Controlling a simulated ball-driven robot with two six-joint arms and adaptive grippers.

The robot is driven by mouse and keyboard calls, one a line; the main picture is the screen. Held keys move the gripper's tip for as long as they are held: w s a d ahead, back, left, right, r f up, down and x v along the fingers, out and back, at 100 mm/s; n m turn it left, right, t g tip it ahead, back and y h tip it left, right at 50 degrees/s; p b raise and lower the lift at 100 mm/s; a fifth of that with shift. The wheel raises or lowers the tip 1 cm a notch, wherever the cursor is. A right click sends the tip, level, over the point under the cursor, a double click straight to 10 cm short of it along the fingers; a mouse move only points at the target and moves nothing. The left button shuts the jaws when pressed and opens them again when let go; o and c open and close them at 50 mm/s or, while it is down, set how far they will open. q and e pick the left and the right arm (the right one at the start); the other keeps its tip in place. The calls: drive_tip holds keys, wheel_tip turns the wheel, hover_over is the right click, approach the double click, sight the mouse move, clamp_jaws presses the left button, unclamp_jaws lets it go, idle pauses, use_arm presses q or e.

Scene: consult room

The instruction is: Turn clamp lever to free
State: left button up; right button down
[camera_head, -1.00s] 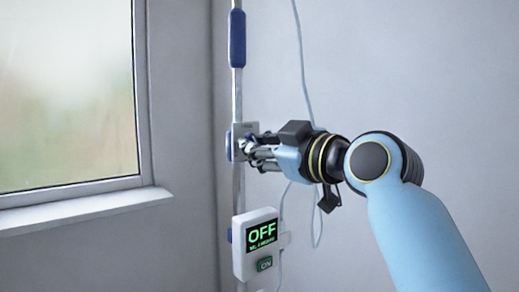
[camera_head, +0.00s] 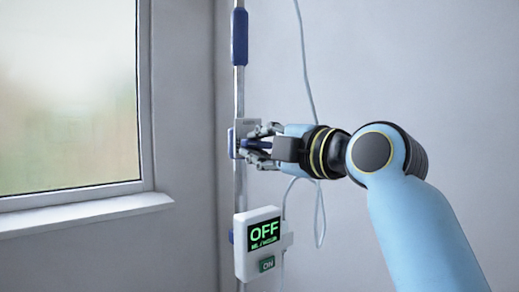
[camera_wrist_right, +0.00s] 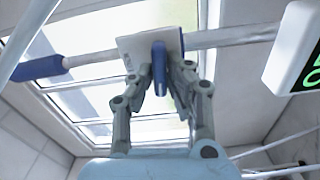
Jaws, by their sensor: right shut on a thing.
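The clamp (camera_head: 243,131) is a pale plate with a blue part on its left side, fixed on the upright pole. Its blue lever (camera_wrist_right: 159,70) points out from the plate toward my wrist in the right wrist view; it also shows between the fingers in the head view (camera_head: 258,144). My right gripper (camera_head: 257,141) is at the clamp with its fingers on both sides of the lever, shut on it. The fingers also show in the right wrist view (camera_wrist_right: 160,80). The label on the plate is too small to read. My left gripper is not in view.
A white box (camera_head: 260,246) with a green "OFF" display and an "ON" button sits on the pole below the clamp. A blue grip (camera_head: 240,37) is higher on the pole. A thin cable (camera_head: 304,55) hangs behind my gripper. A window (camera_head: 65,95) is at left.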

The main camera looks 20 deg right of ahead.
drive_tip(key=shift+f+n, duration=0.1)
drive_tip(key=shift+n, duration=0.5)
drive_tip(key=c, duration=1.3)
unclamp_jaws()
drive_tip(key=v, duration=0.7)
drive_tip(key=shift+s, duration=0.25)
